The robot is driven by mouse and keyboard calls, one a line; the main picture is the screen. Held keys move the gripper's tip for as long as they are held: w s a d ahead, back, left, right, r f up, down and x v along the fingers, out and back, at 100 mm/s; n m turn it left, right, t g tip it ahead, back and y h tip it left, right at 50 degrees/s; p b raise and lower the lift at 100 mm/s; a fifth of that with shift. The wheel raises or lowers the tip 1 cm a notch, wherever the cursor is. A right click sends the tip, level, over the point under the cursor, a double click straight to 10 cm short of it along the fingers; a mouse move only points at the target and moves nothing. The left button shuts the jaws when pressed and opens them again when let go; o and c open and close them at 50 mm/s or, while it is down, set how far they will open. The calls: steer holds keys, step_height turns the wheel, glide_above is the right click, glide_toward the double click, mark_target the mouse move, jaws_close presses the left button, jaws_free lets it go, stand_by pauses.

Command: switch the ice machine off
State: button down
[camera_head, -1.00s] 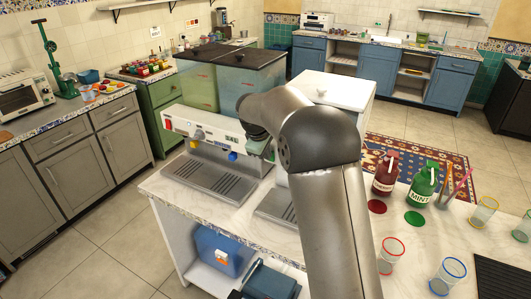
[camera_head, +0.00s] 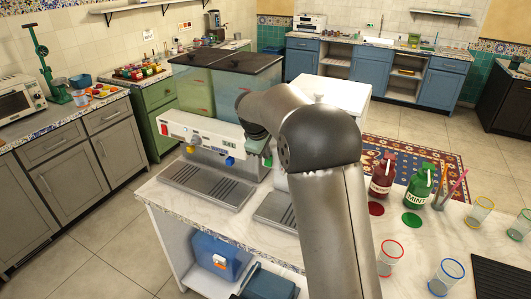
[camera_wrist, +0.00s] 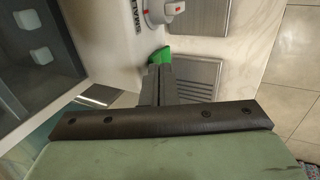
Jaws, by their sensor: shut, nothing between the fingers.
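The ice machine has a pale front panel (camera_head: 183,129) with a red part at its left end, a round knob (camera_head: 192,137), and yellow and blue parts lower down. Two dark-lidded tanks (camera_head: 198,86) stand behind the panel. In the wrist view, the pale panel shows dark lettering, a round knob with a red mark (camera_wrist: 168,10) and a small green part (camera_wrist: 160,56). My gripper (camera_wrist: 160,72) is shut and empty, its tips at the green part in the picture; I cannot tell whether they touch it.
Metal drip trays (camera_head: 207,185) lie on the counter before the machine. A red bottle (camera_head: 382,178), a green mint bottle (camera_head: 419,190) and several glasses stand to the right. White cubes (camera_wrist: 40,54) show in a dark container at the wrist view's left.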

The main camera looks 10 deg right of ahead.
steer(key=b+v, duration=0.3)
steer(key=v, duration=0.9)
steer(key=shift+s+a+f, duration=0.25)
steer(key=shift+s+a, duration=0.05)
steer(key=s+d+f+m+g+y, duration=0.1)
steer(key=s+f+m, duration=0.2)
steer(key=s, duration=0.9)
steer(key=s+d+f+m+g+y, duration=0.1)
steer(key=s+f+m, duration=0.3)
steer(key=s+f, duration=0.3)
steer(key=s+d+f+m+g+y, duration=0.1)
steer(key=s+f, duration=0.4)
steer(key=s, duration=1.3)
steer(key=d+m, duration=0.1)
steer(key=m, duration=0.1)
steer(key=shift+f+m, duration=0.3)
steer(key=shift+f, duration=0.05)
